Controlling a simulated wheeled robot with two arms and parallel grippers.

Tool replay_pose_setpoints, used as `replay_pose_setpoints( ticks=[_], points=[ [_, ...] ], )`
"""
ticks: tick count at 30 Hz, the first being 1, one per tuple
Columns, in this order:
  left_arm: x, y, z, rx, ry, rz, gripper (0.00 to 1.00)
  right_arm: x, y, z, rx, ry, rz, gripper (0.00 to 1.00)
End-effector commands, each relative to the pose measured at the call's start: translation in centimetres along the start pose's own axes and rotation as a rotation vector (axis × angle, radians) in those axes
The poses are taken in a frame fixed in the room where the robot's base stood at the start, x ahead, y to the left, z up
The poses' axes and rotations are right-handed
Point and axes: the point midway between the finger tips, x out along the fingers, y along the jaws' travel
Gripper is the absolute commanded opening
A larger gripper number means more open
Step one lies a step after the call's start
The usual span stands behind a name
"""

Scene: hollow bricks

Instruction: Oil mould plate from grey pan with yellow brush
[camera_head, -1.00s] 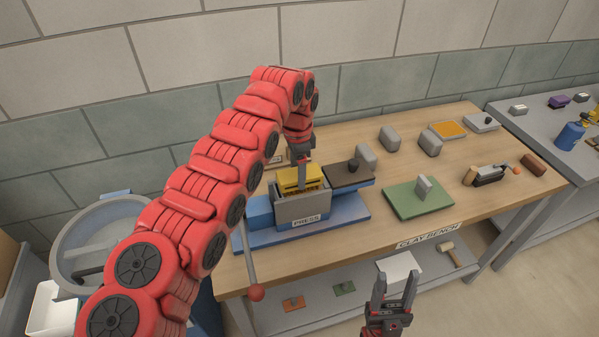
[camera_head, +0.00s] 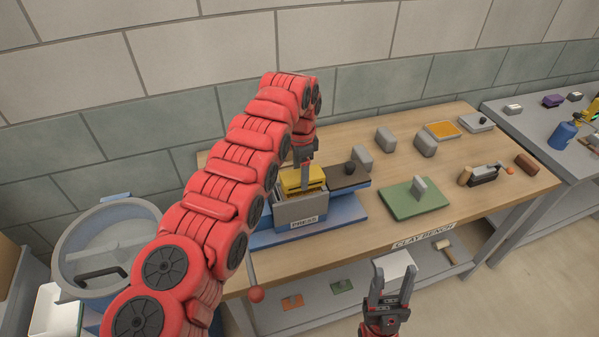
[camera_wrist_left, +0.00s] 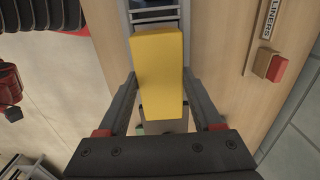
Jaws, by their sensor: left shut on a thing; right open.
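My left gripper (camera_head: 305,184) points down over the grey press box (camera_head: 301,212), labelled PRESS. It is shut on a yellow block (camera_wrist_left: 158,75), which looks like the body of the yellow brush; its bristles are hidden. In the head view the yellow brush (camera_head: 292,182) sits at the box's open top. The mould plate cannot be made out; the inside of the box is mostly hidden. A shallow grey tray (camera_head: 480,124) with a dark knob lies at the back right; I cannot tell whether it is the grey pan. My right gripper (camera_head: 391,286) is open and empty before the bench.
A dark plate with a knob (camera_head: 346,177) sits right of the press box. A green board (camera_head: 400,201) with a grey block, several grey blocks and an orange-filled tray (camera_head: 442,130) stand further right. A round tub (camera_head: 105,245) stands left.

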Motion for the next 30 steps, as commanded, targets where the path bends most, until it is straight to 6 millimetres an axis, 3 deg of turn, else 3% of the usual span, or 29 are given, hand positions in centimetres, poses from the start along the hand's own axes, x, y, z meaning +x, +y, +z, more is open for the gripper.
replay_pose_setpoints(
  ticks=[18,30],
  points=[
    [0.3,0.0,1.5,-0.001,0.002,0.001,0.13,-2.2,-0.1,0.4,0.0,0.0,0.0,0.52],
    [0.2,0.1,1.7,0.0,0.0,0.002,0.13,-2.3,-0.1,0.4,0.0,0.0,0.0,0.52]
  ],
)
